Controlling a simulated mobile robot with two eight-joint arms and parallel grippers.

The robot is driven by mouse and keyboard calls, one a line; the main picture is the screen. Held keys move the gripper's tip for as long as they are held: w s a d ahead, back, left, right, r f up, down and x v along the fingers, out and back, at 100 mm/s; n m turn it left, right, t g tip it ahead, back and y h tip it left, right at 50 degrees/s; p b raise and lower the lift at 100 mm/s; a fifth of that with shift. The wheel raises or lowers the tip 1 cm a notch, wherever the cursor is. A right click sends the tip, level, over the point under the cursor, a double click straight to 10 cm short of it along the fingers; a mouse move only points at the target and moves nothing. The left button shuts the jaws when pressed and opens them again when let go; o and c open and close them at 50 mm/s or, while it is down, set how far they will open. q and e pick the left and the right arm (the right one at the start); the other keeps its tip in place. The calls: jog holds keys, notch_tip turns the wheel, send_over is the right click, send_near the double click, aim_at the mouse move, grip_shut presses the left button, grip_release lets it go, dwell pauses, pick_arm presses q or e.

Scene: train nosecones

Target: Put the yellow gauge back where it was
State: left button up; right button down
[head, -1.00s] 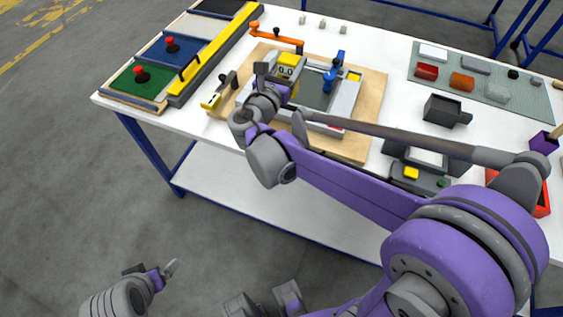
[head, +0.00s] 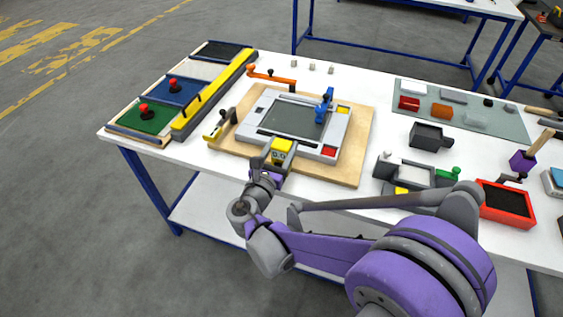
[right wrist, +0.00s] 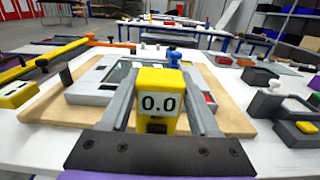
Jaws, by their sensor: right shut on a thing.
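The yellow gauge (head: 283,146) has a face that reads 0.0 in the right wrist view (right wrist: 160,104). My right gripper (head: 279,155) is shut on it, with one grey finger on each side. I cannot tell whether the gauge touches the board. My left gripper is out of view.
An orange clamp (head: 270,78), a blue clamp (head: 324,106) and a yellow-tipped clamp (head: 219,127) stand around the frame. A long yellow bar (head: 223,85) lies at left. A grey fixture (head: 413,173) and a red tray (head: 507,205) are at right.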

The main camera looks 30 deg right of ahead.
aim_at(281, 159)
jog(key=shift+f+b, duration=0.3)
jog(key=shift+f, duration=1.8)
jog(key=shift+f, duration=0.1)
jog(key=shift+c, duration=0.6)
grip_release()
